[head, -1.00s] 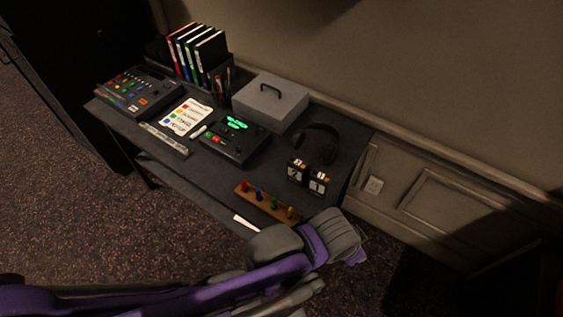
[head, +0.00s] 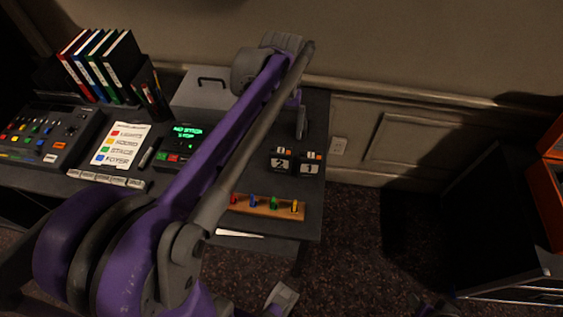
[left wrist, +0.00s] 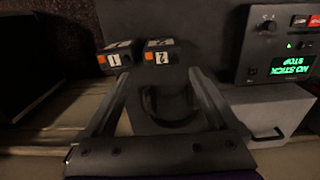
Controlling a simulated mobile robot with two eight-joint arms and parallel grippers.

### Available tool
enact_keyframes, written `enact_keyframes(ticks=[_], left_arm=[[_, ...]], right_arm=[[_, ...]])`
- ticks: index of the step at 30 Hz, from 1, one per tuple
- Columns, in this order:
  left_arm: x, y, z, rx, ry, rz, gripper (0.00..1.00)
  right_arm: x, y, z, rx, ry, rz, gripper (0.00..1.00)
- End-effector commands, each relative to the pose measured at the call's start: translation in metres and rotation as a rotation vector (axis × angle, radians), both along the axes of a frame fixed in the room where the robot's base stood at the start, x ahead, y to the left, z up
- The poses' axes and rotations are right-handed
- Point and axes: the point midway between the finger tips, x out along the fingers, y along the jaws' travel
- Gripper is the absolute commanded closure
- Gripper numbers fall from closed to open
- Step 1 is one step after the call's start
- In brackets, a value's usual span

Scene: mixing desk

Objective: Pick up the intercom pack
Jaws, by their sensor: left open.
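Two small dark intercom packs stand side by side near the right end of the desk. One pack bears a white "2" label (head: 281,164) and the other a "1" label (head: 310,168). In the left wrist view, pack 2 (left wrist: 161,55) lies just beyond the fingertips and pack 1 (left wrist: 113,61) is beside it at the left. My left gripper (left wrist: 160,76) is open and empty, with its fingers spread over the black headphones (left wrist: 168,118). In the head view, my left arm hides much of the desk's middle.
A wooden strip with coloured pegs (head: 266,206) lies at the desk's front edge. A grey box with a handle (head: 201,95) and a lit green display unit (head: 184,142) stand left of the packs. The wall (head: 440,60) is close behind.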

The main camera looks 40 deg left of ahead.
Motion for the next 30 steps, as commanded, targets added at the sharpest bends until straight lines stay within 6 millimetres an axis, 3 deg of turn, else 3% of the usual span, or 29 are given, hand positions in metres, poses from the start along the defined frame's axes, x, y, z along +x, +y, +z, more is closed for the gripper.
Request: enact_keyframes(ticks=[6,14,21,30], left_arm=[[0.001,0.001,-0.035,-0.001,0.003,0.003,0.07],[0.001,0.001,-0.057,-0.001,0.002,0.002,0.07],[0.002,0.001,-0.093,-0.001,0.002,0.002,0.07],[0.001,0.001,-0.104,0.0,0.001,0.002,0.07]], right_arm=[[-0.001,0.0,-0.005,0.0,0.002,0.0,0.5],[-0.001,0.0,-0.007,0.0,0.002,0.0,0.5],[-0.001,0.0,-0.011,0.0,0.004,0.0,0.5],[-0.002,0.0,-0.012,0.0,0.004,0.0,0.5]])
